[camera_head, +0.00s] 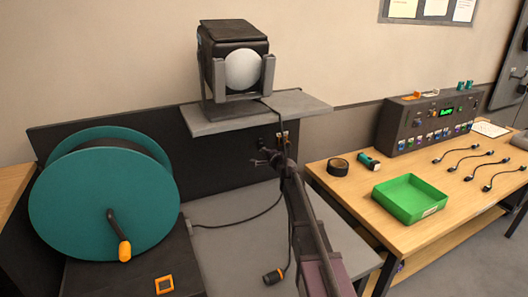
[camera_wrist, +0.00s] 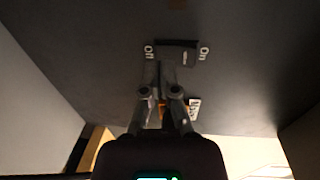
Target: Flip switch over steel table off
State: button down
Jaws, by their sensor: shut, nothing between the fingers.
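A dark switch (camera_wrist: 178,53) sits on the dark panel in the wrist view, with a small white label on each side. In the head view, my gripper (camera_head: 265,158) is in front of the dark back panel (camera_head: 225,158), above the grey steel table (camera_head: 235,220). A small light-and-orange fitting (camera_head: 283,138) shows behind it.
A lamp (camera_head: 238,65) stands on a grey shelf (camera_head: 225,124) above. A teal cable reel (camera_head: 100,205) is at left. A wooden bench (camera_head: 345,195) at right holds a green tray (camera_head: 409,200), a console (camera_head: 428,122) and several cables. A cable with an orange-ended connector (camera_head: 273,276) hangs below.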

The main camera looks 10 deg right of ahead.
jog(key=s+d+f+b, duration=0.1)
jog(key=s+d, duration=0.2)
jog(key=s, duration=0.9)
jog(key=shift+d+f, duration=0.15)
jog(key=shift+f, duration=0.1)
